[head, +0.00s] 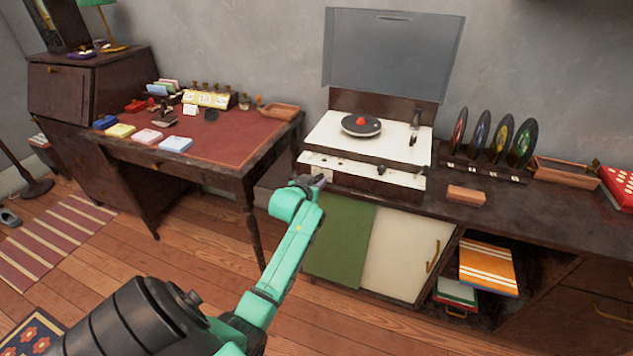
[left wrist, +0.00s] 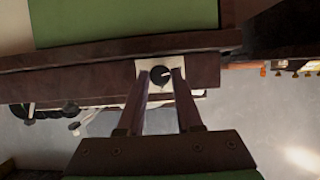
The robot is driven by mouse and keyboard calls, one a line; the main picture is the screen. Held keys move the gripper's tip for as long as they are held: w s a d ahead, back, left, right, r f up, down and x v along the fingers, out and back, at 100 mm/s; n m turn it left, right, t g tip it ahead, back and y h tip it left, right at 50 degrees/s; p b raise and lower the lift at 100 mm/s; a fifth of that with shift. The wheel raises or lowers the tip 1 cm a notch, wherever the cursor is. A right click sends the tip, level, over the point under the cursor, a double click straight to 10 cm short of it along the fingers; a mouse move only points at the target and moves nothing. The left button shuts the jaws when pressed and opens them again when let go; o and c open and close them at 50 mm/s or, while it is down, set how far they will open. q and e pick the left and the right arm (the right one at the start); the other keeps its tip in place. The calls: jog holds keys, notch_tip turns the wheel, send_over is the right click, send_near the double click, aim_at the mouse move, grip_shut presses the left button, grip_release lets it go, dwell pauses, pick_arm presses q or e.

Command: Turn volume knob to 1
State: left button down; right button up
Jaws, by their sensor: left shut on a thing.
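The record player (head: 325,128) stands on the dark cabinet in the head view, its lid (head: 395,50) raised. A round black knob (left wrist: 160,76) with a short white pointer line sits on a small white plate on its front in the left wrist view. The pointer slants toward the upper right of that picture. My left gripper (head: 319,180) is at the left end of the player's front; its two fingers stand on either side of the knob and are shut on it. In the head view the gripper and arm hide that knob. My right gripper is in neither view.
A green panel (head: 338,240) hangs below the player. A small wooden block (head: 466,195) lies right of it, near a rack of several upright discs (head: 483,135). The desk (head: 235,150) with small boxes stands to the left. The floor between is clear.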

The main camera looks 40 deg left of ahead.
pick_arm(q)
jog(key=shift+d+m+y, duration=0.15)
jog(key=shift+m+y, duration=0.45)
jog(key=shift+m, duration=0.1)
jog(key=shift+w+f+m+g+y, duration=0.15)
jog(key=shift+m+g+y, duration=0.15)
jog(key=shift+m, duration=0.3)
jog(key=shift+d+m+y+b, duration=0.2)
jog(key=shift+m+y+b, duration=1.3)
jog(key=shift+m+b, duration=0.75)
jog(key=c, duration=0.6)
grip_release()
